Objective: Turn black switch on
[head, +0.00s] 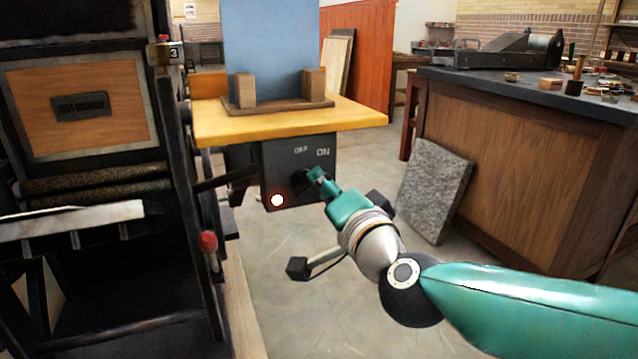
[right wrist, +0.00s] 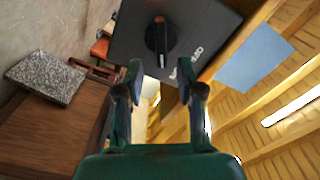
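The black switch is a dark knob (right wrist: 160,40) on a black box (head: 285,165) under a yellow wooden shelf. The box carries white OFF and ON labels and a glowing lamp (head: 277,200). In the head view the knob is largely hidden by my right gripper (head: 311,178), which is right in front of the box. In the right wrist view my right gripper (right wrist: 163,82) is open, its two fingers spread to either side of the knob's line. The knob shows just beyond the fingertips; I cannot tell whether they touch it. My left gripper is not in view.
The yellow shelf (head: 350,112) overhangs the box and bears a blue panel (head: 270,45). A black press (head: 80,190) with a red knob (head: 208,242) stands at left. A stone slab (head: 433,190) leans against a wooden cabinet (head: 520,165). Floor between is clear.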

